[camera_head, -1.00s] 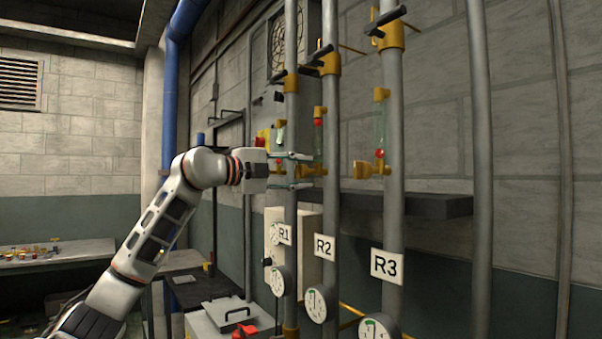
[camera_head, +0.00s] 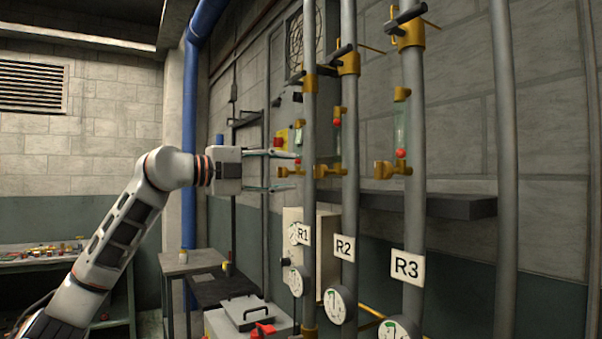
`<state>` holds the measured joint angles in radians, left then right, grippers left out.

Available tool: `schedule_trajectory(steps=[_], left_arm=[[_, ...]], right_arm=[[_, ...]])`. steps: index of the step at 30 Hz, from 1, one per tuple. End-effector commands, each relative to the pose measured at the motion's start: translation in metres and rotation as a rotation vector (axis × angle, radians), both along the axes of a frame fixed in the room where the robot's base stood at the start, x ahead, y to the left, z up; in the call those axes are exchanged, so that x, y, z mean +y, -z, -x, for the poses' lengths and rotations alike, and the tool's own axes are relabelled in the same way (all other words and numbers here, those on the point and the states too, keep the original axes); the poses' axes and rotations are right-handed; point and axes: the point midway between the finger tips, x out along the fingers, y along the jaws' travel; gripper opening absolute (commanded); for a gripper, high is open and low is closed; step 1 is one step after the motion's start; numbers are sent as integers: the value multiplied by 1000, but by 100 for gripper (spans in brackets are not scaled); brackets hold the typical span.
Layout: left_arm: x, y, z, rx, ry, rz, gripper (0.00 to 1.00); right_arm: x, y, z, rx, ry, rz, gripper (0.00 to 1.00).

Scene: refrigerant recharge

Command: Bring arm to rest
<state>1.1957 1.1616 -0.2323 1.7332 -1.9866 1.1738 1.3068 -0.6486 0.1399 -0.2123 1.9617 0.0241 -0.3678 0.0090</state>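My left arm comes in from the left, and its gripper (camera_head: 284,171) is open. Its two fingers point right, one above the other, with a gap between them. The fingertips are close to the R1 pipe (camera_head: 309,210) and its brass fitting (camera_head: 290,171); I cannot tell whether they touch. Nothing shows held between them. The R1 label (camera_head: 303,232) hangs on the pipe below the gripper. My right gripper is not in view.
The R2 pipe (camera_head: 349,205) and R3 pipe (camera_head: 414,215) stand to the right, with gauges below. A dark shelf (camera_head: 460,206) runs behind them. A grey box with a handle (camera_head: 247,312) is below. A bench (camera_head: 60,262) with small parts stands far left.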

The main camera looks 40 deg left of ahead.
Motion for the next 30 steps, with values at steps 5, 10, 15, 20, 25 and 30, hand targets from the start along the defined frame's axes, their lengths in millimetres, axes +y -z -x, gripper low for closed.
schedule_trajectory(steps=[5,10,15,20,25,30], left_arm=[[6,1,13,1,-1,-1,40],[6,0,15,0,0,0,40],[6,0,15,0,0,0,40],[6,0,15,0,0,0,40],[0,4,12,-6,15,-3,40],[-59,35,-7,-77,155,-18,40]], right_arm=[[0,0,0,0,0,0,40],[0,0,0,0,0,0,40],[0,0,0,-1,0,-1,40],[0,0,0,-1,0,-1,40],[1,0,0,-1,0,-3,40],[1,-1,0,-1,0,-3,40]])
